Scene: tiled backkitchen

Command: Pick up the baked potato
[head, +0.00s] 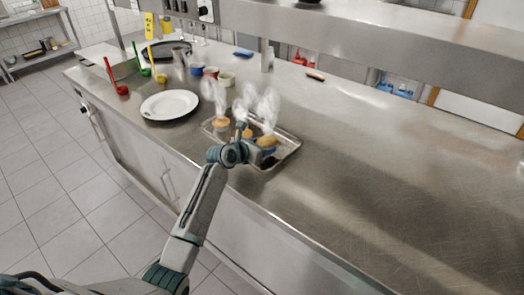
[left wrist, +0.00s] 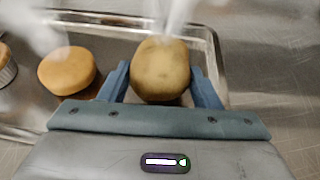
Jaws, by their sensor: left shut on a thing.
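The baked potato (left wrist: 160,72) is brown and round and sits between the two blue fingers of my left gripper (left wrist: 161,88), which is shut on it. In the head view the potato (head: 266,141) shows at the right part of a metal tray (head: 292,150), with my left gripper (head: 262,148) at it. Steam rises around it. I cannot tell whether the potato touches the tray. My right gripper is not in view.
An orange-brown round food item (left wrist: 67,70) lies on the tray left of the potato. A white plate (head: 170,104) stands left of the tray. Ladles, mugs and a dark pan (head: 166,50) are farther back. The steel counter to the right is clear.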

